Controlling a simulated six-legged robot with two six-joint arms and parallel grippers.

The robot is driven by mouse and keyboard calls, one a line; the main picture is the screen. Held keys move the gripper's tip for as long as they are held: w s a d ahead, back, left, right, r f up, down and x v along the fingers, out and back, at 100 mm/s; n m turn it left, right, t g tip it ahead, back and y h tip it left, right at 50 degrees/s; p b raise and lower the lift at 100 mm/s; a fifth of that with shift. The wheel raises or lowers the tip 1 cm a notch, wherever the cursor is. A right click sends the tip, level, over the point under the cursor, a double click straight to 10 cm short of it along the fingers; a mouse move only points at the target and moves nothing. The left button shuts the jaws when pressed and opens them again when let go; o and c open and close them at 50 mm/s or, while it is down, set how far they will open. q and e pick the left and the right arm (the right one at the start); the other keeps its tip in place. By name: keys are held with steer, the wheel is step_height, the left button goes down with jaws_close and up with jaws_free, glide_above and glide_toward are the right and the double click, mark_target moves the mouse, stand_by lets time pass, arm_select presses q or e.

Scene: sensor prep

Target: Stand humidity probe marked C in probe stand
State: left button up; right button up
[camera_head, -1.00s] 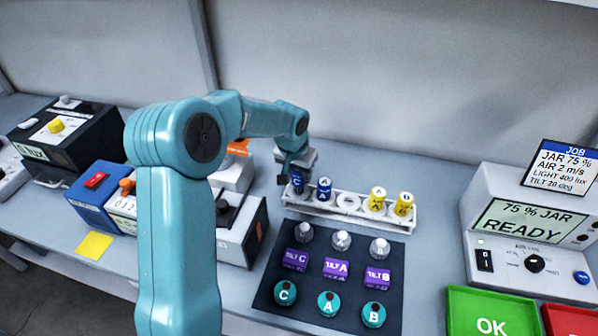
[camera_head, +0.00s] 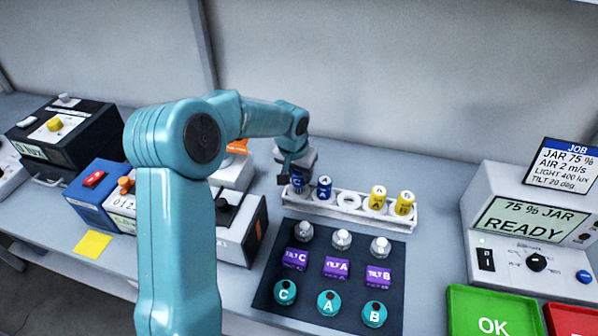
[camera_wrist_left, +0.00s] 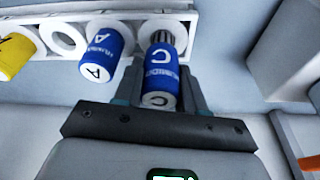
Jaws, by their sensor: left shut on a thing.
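The blue humidity probe marked C (camera_wrist_left: 160,70) is between the fingers of my left gripper (camera_head: 296,184), which is shut on it. In the left wrist view the probe's far end is at the end opening of the white probe stand (camera_wrist_left: 205,22); I cannot tell how deep it sits. The stand also shows in the head view (camera_head: 330,205). A blue probe marked A (camera_head: 324,188) stands in the neighbouring opening, and it also shows in the left wrist view (camera_wrist_left: 97,55). My right gripper is not in view.
Two yellow probes (camera_head: 377,198) stand at the stand's right, with an empty opening (camera_head: 349,201) left of them. A dark mat (camera_head: 262,296) with several sensors lies in front. A grey-black device (camera_head: 250,230) is left of the stand. A green OK tray (camera_head: 462,300) is at right.

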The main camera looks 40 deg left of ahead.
arm_select(q)
steer(key=shift+f+b, duration=1.45)
steer(key=shift+b, duration=0.25)
stand_by(2.0)
steer(key=o, duration=1.4)
steer(key=shift+r, duration=0.15)
steer(key=shift+r+p, duration=2.8)
steer(key=shift+r, duration=1.15)
steer(key=shift+f, duration=0.1)
